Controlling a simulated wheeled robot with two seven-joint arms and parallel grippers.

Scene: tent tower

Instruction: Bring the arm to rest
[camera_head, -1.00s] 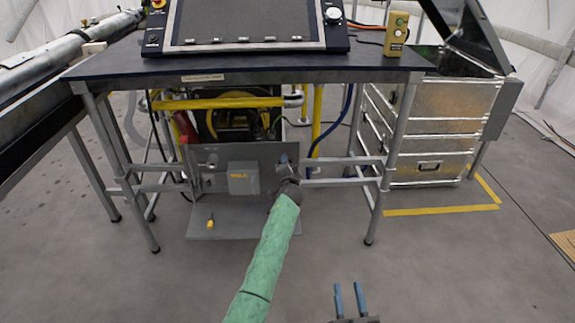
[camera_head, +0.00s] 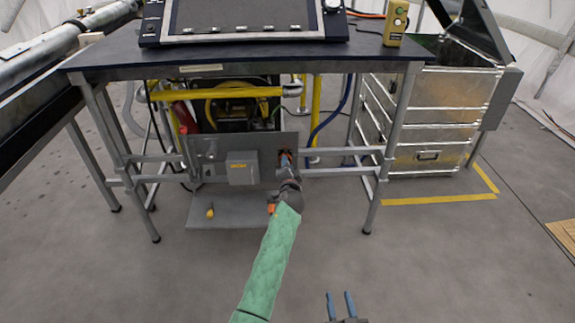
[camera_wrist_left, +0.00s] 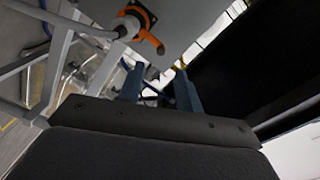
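My left arm, in a green sleeve (camera_head: 268,265), reaches from the bottom of the head view towards the grey upright panel (camera_head: 242,150) under the table. My left gripper (camera_head: 286,166) is in front of the panel's right part. The left wrist view shows its two blue fingers (camera_wrist_left: 157,88) apart with nothing between them. An orange-handled connector (camera_wrist_left: 140,28) on a grey cable sits against the panel beyond the fingertips, apart from them. Its orange part (camera_head: 284,154) also shows behind the gripper in the head view. My right gripper (camera_head: 341,306) is open and empty over the floor.
The dark-topped table (camera_head: 240,60) stands over the panel, its metal legs on both sides. A metal drawer cabinet (camera_head: 430,115) with an open lid stands at the right. A yellow-ended item (camera_head: 210,211) lies on the panel's base. The front floor is clear.

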